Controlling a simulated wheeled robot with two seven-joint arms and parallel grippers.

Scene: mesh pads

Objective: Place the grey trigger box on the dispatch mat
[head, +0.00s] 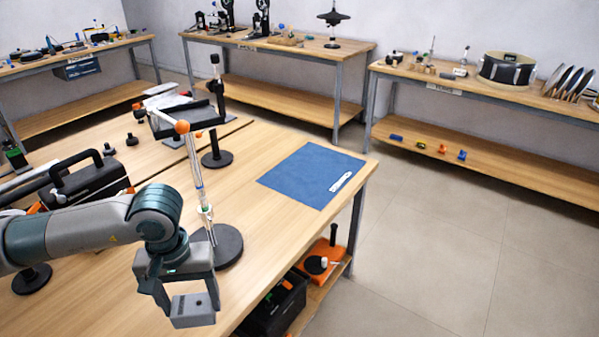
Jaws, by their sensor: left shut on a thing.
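My left gripper (187,287) comes in from the left and points down over the front edge of the wooden table. It is shut on the grey trigger box (193,311), a small grey block with a dark spot on top. The box hangs at the bottom of the jaws, in front of the table edge in the picture. The blue dispatch mat (300,180) lies flat at the table's far right corner, with a white label strip on it and nothing else. The held box is well apart from the mat. My right gripper is out of view.
A stand with a round black base (228,247) and upright rod stands close behind the gripper. Another black stand (217,158) is left of the mat. A black toolbox (88,180) is at left. Bare wood lies between the front stand and the mat.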

